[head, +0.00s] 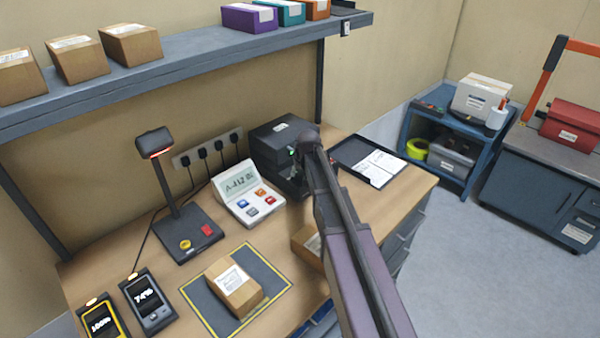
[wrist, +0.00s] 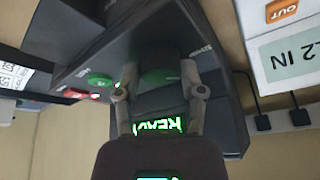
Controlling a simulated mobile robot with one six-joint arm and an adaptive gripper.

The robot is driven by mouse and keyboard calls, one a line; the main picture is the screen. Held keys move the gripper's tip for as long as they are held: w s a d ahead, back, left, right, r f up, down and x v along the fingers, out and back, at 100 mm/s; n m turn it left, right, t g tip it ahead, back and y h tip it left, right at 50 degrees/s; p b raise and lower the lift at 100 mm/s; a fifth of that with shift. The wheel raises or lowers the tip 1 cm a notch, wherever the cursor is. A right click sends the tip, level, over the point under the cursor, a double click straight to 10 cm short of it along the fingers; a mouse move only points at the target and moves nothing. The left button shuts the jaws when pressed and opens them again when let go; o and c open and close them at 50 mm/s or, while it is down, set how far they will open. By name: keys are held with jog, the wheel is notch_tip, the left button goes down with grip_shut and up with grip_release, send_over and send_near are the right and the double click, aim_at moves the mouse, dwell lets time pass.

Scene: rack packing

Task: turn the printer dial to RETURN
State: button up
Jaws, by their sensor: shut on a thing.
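The label printer is a dark grey box (head: 278,130) at the back of the bench. In the wrist view the printer (wrist: 95,60) appears turned over, with a lit green READY display (wrist: 158,127). The round dark dial (wrist: 160,68) sits between the two fingers of my gripper (wrist: 158,82), which is shut on it. Small lettering beside the dial is too blurred to read, so I cannot tell its setting. In the head view my arm hides the dial and most of the gripper.
A green button (wrist: 100,79) is close to one finger. A white keypad unit (head: 248,193) stands left of the printer, and a black tray with papers (head: 350,153) lies right. A parcel (head: 233,288) lies on the dark mat (head: 195,290). A shelf (head: 200,50) hangs above.

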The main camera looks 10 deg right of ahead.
dwell(0.4)
jog(key=m+h, duration=0.1)
jog(key=m, duration=0.3)
jog(key=shift+a+h, duration=0.1)
jog(key=shift+h, duration=0.2)
jog(key=m+h, duration=0.1)
jog(key=m, duration=0.3)
jog(key=shift+m+g+h, duration=0.4)
jog(key=o, duration=1.2)
jog(key=shift+c, duration=0.2)
